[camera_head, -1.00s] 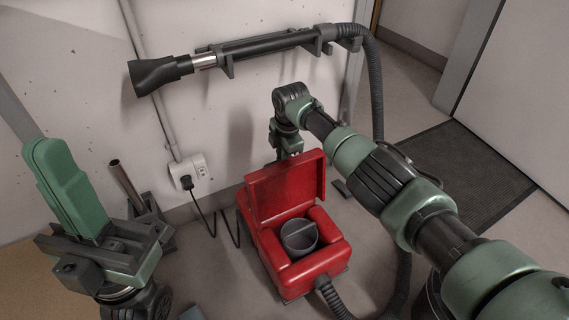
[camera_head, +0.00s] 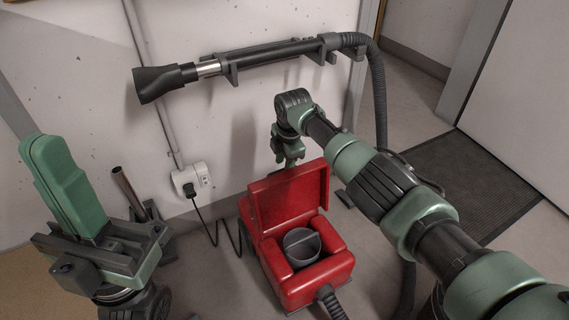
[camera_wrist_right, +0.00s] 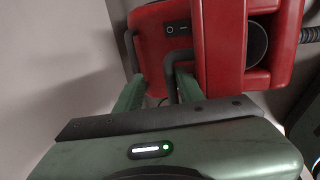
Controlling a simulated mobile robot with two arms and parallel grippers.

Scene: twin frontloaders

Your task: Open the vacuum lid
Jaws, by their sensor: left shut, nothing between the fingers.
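The red vacuum (camera_head: 310,281) stands on the floor by the wall in the head view. Its lid (camera_head: 290,200) is raised and stands upright on the hinge side, showing the grey round canister (camera_head: 301,247) inside. My right gripper (camera_head: 290,160) is behind the raised lid, its tips partly hidden by it. In the right wrist view my right gripper (camera_wrist_right: 158,92) has its fingers apart, close to the red vacuum body and a dark handle bar (camera_wrist_right: 170,72). I cannot tell whether they touch. My left gripper (camera_head: 66,185) is shut and empty, pointing up at the left.
A black vacuum wand (camera_head: 255,47) hangs on wall brackets, with its hose (camera_head: 378,95) running down at the right. A plug and socket (camera_head: 190,180) and a cord are left of the vacuum. A metal tube (camera_head: 127,187) stands near my left gripper. A dark mat (camera_head: 465,180) lies right.

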